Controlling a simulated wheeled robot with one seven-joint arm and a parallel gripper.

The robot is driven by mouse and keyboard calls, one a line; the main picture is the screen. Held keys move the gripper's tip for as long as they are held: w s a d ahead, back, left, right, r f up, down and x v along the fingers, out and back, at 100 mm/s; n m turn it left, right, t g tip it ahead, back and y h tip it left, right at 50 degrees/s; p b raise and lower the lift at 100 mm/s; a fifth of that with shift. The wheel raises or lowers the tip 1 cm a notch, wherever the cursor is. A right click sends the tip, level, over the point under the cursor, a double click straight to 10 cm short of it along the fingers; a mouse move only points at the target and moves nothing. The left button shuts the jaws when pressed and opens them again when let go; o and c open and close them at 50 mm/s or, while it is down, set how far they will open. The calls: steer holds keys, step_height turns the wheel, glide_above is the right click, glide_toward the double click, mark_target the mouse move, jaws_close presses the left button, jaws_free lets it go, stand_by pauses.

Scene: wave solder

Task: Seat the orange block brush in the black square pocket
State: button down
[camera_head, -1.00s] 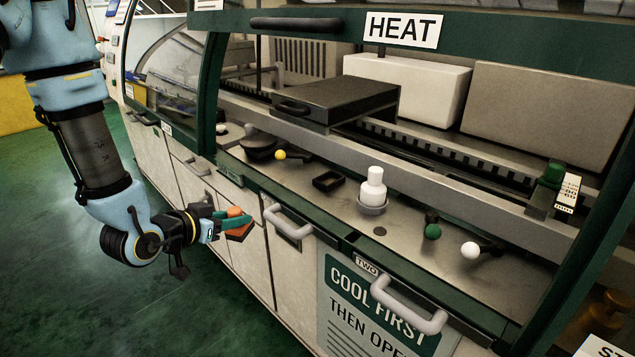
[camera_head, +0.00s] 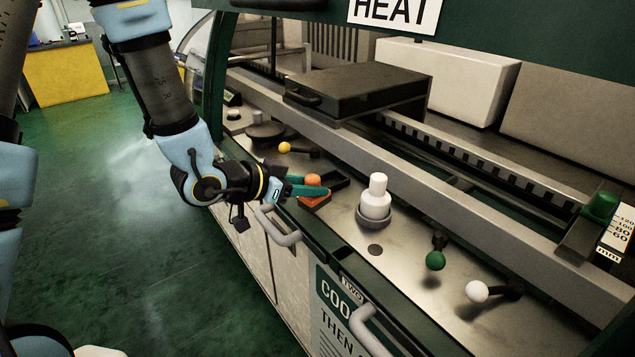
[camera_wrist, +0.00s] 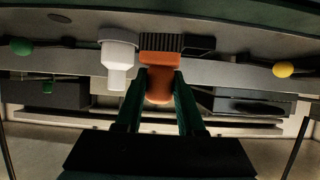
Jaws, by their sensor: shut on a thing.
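My gripper (camera_head: 312,188) is shut on the orange block brush (camera_head: 314,199), its green fingers on either side of the rounded orange handle. In the wrist view the brush (camera_wrist: 160,57) hangs between the fingertips, with its dark bristle block at the far end. The black square pocket (camera_head: 341,182) lies on the metal deck just behind and right of the brush in the head view, partly hidden by the gripper and brush. In the wrist view the pocket (camera_wrist: 199,46) shows right beside the bristles. The brush looks above the deck's front edge, outside the pocket.
A white bottle (camera_head: 376,197) stands in a grey round holder right of the pocket. A yellow-knobbed lever (camera_head: 285,147) is to the left; green (camera_head: 435,260) and white (camera_head: 477,291) knobs are to the right. A dark box (camera_head: 357,82) overhangs behind. Grey handles line the front.

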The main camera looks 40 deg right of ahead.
steer(key=shift+w+m+g+p, duration=0.1)
steer(key=shift+m+g+p, duration=0.2)
steer(key=shift+g+p, duration=0.1)
steer(key=shift+w+a+m+g+p, duration=0.1)
steer(key=shift+a+m+g+p, duration=0.05)
steer(key=shift+m+g+p, duration=0.5)
steer(key=shift+d+f, duration=0.2)
steer(key=shift+d, duration=0.05)
steer(key=p, duration=0.2)
glide_above(346, 181)
steer(key=w+a, duration=0.3)
steer(key=shift+a, duration=0.1)
steer(key=shift+p, duration=0.35)
steer(key=shift+f+b, duration=0.9)
steer(key=shift+f, duration=0.45)
stand_by(2.0)
steer(key=shift+c, duration=2.2)
jaws_free()
steer(key=shift+f, duration=0.1)
steer(key=shift+a, duration=0.1)
